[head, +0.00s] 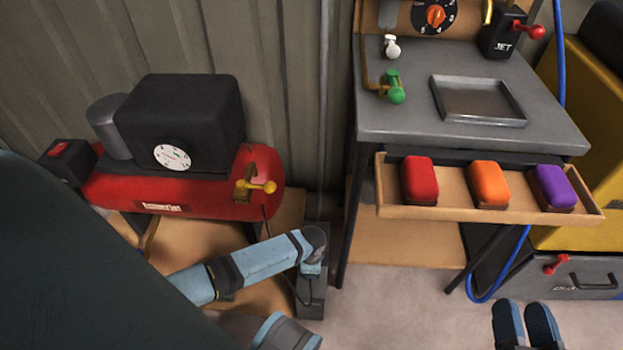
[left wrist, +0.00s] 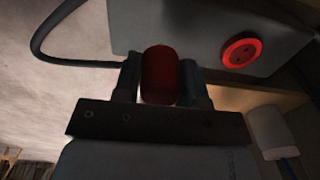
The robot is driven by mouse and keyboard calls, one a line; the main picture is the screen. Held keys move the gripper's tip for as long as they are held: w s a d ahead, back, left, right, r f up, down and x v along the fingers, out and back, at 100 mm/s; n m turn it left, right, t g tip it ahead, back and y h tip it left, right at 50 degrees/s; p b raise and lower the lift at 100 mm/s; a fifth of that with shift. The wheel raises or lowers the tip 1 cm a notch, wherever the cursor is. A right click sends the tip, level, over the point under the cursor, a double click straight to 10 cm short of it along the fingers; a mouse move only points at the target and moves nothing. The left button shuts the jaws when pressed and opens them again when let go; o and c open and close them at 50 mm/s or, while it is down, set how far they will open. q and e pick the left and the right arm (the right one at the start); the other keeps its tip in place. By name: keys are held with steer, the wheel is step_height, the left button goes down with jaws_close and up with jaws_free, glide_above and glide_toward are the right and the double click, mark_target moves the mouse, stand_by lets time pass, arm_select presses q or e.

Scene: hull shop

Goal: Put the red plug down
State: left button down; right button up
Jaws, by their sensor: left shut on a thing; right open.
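In the left wrist view, my left gripper (left wrist: 160,68) is shut on the red plug (left wrist: 160,84), with one finger on each side of it. A round red socket (left wrist: 242,53) shows on a grey box (left wrist: 205,30) beyond, to the right of the plug; the plug is apart from the socket. In the head view the grey box (head: 312,292) stands low beside the compressor, and my left arm reaches over to it; the plug and left fingertips cannot be made out there. My right gripper (head: 527,325) is open and empty at the lower right.
A red compressor (head: 215,200) with a black housing stands at left. A grey workbench (head: 410,125) carries a metal tray (head: 478,100); its wooden drawer (head: 455,214) holds red, orange and purple blocks. A dark cable (left wrist: 38,42) curves at left in the wrist view. Floor between is clear.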

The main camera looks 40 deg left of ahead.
arm_select(q)
step_height(320, 180, down, 4)
steer(key=shift+r+b, duration=0.1)
steer(key=shift+b, duration=0.9)
steer(key=shift+f, duration=0.3)
arm_select(e)
step_height(320, 180, down, 3)
steer(key=shift+a+f+g, duration=0.15)
steer(key=shift+f+g, duration=0.05)
steer(key=shift+g, duration=0.5)
arm_select(q)
steer(key=shift+f, duration=0.3)
steer(key=c, duration=0.7)
jaws_free()
arm_select(e)
steer(key=shift+f, duration=0.1)
arm_select(q)
step_height(320, 180, up, 13)
steer(key=p, duration=0.5)
steer(key=shift+f+p, duration=0.15)
steer(key=shift+p, duration=0.25)
arm_select(e)
step_height(320, 180, up, 9)
steer(key=t, duration=0.3)
steer(key=shift+s+d+f+t, duration=0.2)
steer(key=shift+d+t, duration=0.1)
steer(key=shift+d, duration=0.1)
arm_select(q)
steer(key=shift+f, duration=0.1)
